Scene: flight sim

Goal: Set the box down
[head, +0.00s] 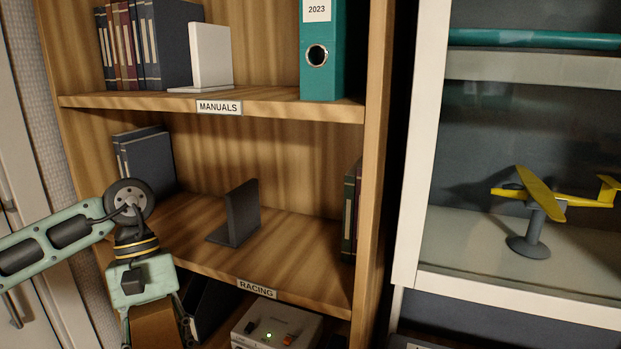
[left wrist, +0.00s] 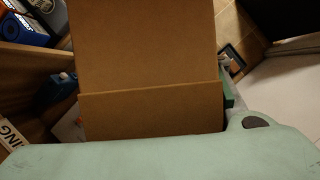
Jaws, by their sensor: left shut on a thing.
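A brown cardboard box (head: 157,328) hangs below my left wrist at the bottom left of the head view, cut off by the frame's edge. My left gripper (head: 156,335) is shut on it, with a finger on either side. In the left wrist view the box (left wrist: 148,50) fills the middle, with a fold or edge running across it. It hides most of what lies behind it. I cannot tell whether its underside touches anything. My right gripper is in neither view.
A wooden bookcase stands ahead; its RACING shelf (head: 290,255) holds dark books (head: 145,158) and a black bookend (head: 237,212). Below it sits a white device (head: 275,325) with a green light. At right, a white cabinet holds a yellow model plane (head: 540,192).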

